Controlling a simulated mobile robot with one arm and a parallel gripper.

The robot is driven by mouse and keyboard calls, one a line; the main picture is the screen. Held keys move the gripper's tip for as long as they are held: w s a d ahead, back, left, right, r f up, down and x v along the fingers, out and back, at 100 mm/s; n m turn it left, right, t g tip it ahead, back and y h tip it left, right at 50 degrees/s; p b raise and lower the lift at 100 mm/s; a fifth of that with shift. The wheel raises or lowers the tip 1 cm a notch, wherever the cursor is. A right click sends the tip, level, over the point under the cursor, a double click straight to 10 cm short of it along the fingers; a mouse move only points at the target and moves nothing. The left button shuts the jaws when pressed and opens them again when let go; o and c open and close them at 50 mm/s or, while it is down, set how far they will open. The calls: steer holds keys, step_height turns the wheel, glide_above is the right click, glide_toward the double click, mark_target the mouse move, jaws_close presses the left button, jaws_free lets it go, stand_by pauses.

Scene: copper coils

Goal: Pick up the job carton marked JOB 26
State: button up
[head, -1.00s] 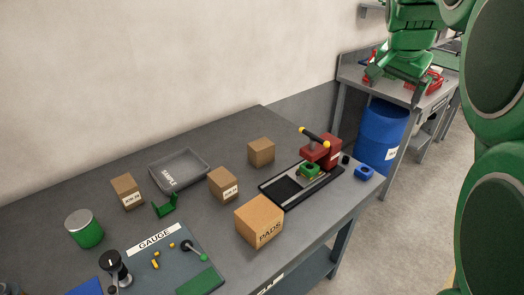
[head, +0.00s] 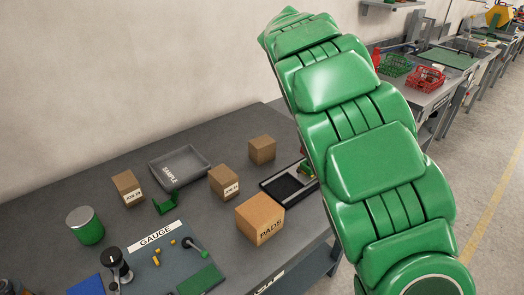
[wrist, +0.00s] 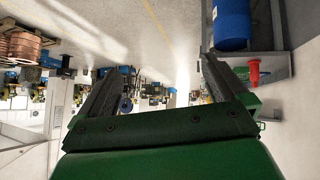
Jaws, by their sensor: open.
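Two small brown cartons with white JOB labels stand on the grey bench: a left carton (head: 126,185) beside the grey SAMPLE tray, and a middle carton (head: 222,181) to the right of that tray. The label numbers are too small for me to read surely, so I cannot tell which one is JOB 26. My gripper (wrist: 160,68) is open and empty in the wrist view, facing across the room with no carton between its fingers. In the head view my green arm rises across the right half, and the gripper cannot be made out there.
A larger PADS carton (head: 260,218) stands near the bench's front edge, and a plain brown carton (head: 262,149) at the back. The SAMPLE tray (head: 203,158), green canister (head: 85,226) and GAUGE board (head: 145,262) are also there. A blue barrel (wrist: 231,22) shows in the wrist view.

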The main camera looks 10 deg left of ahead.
steer(key=shift+t+h, duration=0.8)
steer(key=w+a+f, duration=0.2)
steer(key=a, duration=0.1)
steer(key=w+a+f, duration=0.1)
steer(key=a+f, duration=0.1)
steer(key=a, duration=0.1)
steer(key=w+a+f, duration=0.2)
steer(key=a+f, duration=0.1)
steer(key=a, duration=0.1)
steer(key=shift+w+f, duration=0.1)
steer(key=shift+w, duration=0.25)
steer(key=w+a+f+t, duration=0.1)
steer(key=w+a+f, duration=0.1)
steer(key=a+f, duration=0.4)
steer(key=t, duration=0.3)
glide_toward(252, 146)
steer(key=x, duration=0.6)
steer(key=shift+w+d, duration=0.25)
steer(key=shift+w, duration=0.1)
steer(key=shift+w+d+f+h, duration=0.1)
steer(key=shift+d+h, duration=0.15)
steer(key=shift+h, duration=0.05)
steer(key=shift+x, duration=3.7)
steer(key=shift+d, duration=0.1)
steer(key=c, duration=1.1)
